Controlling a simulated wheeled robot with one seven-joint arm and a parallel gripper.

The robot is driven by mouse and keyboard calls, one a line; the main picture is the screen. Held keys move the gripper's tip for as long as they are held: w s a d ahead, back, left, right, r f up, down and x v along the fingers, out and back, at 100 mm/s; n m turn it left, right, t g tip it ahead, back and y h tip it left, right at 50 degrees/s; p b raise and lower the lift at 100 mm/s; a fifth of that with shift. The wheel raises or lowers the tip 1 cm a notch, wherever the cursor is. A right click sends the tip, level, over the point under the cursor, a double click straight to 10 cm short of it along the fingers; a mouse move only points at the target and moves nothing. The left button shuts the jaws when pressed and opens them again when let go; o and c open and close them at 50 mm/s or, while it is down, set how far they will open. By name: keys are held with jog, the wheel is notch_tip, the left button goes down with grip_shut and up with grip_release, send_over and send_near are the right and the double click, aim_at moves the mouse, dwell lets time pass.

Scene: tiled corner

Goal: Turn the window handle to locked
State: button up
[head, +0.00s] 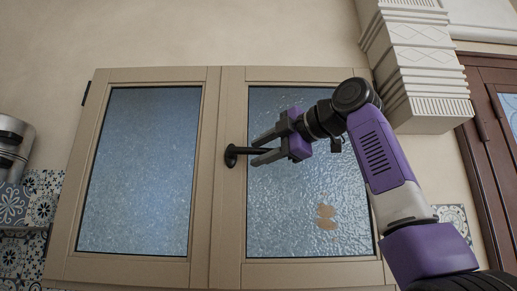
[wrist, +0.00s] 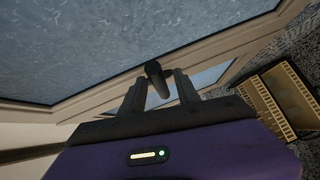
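The black window handle (head: 231,155) is mounted on the middle frame of the window (head: 213,180). Its lever points right, roughly level, in the head view. My gripper (head: 256,151) is at the handle, with one finger above the lever and one below it. In the wrist view the handle (wrist: 155,72) shows end-on between the two dark fingers of my gripper (wrist: 158,92). The fingers are apart, with a gap visible on each side of the handle. Part of the lever is hidden by my gripper in the head view.
Two textured glass panes (head: 140,170) sit in beige frames, both closed. A carved white pillar (head: 420,70) stands right of the window, with a brown door (head: 490,130) beyond it. Patterned tiles (head: 30,215) and a metal object (head: 12,140) are at left.

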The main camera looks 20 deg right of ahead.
jog(key=shift+w+a, duration=0.15)
jog(key=shift+w, duration=0.15)
grip_shut()
dwell(1.3)
